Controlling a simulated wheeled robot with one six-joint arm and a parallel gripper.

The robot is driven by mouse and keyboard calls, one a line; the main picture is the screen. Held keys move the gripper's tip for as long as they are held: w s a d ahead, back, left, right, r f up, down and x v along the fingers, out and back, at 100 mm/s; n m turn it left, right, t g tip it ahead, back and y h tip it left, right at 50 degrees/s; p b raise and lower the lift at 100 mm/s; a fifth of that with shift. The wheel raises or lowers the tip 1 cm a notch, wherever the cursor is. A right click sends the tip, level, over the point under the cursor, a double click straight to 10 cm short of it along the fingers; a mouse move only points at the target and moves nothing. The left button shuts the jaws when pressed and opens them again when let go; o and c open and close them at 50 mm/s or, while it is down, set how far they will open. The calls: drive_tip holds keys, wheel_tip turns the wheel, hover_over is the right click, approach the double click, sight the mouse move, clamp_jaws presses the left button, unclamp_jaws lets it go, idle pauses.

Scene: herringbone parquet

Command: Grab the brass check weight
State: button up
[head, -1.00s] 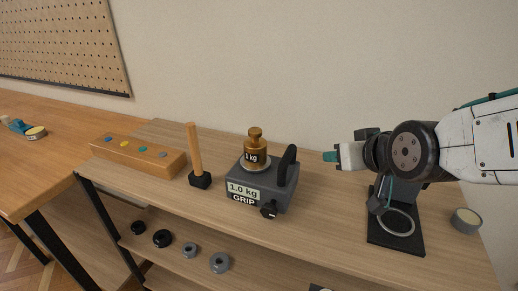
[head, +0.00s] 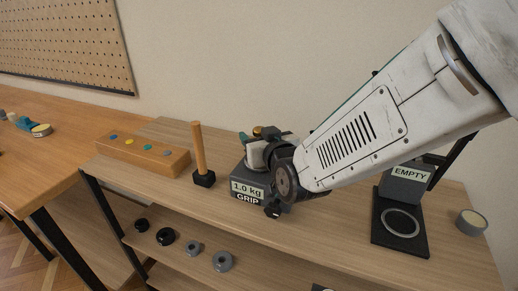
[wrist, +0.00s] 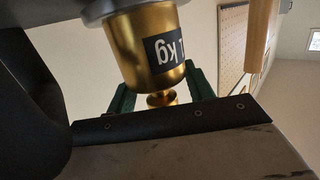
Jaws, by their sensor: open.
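The brass check weight (wrist: 150,45), with a dark "1 kg" label, stands on the grey 1.0 kg GRIP block (head: 248,188). In the head view only a little of its brass top (head: 258,130) shows; my gripper and wrist hide the rest. My gripper (head: 256,136) is open at the weight. In the wrist view, which looks upside down, the green fingers (wrist: 158,88) stand on either side of the weight's knob and neck. I cannot tell whether either finger touches the brass.
A wooden mallet (head: 197,150) and a long wooden block with coloured dots (head: 142,156) stand left of the GRIP block. On the right are a grey block marked EMPTY (head: 405,184), a black plate with a ring (head: 400,240) and a round tin (head: 471,222).

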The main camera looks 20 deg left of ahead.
drive_tip(key=shift+w+a, duration=0.3)
drive_tip(key=shift+w, duration=0.1)
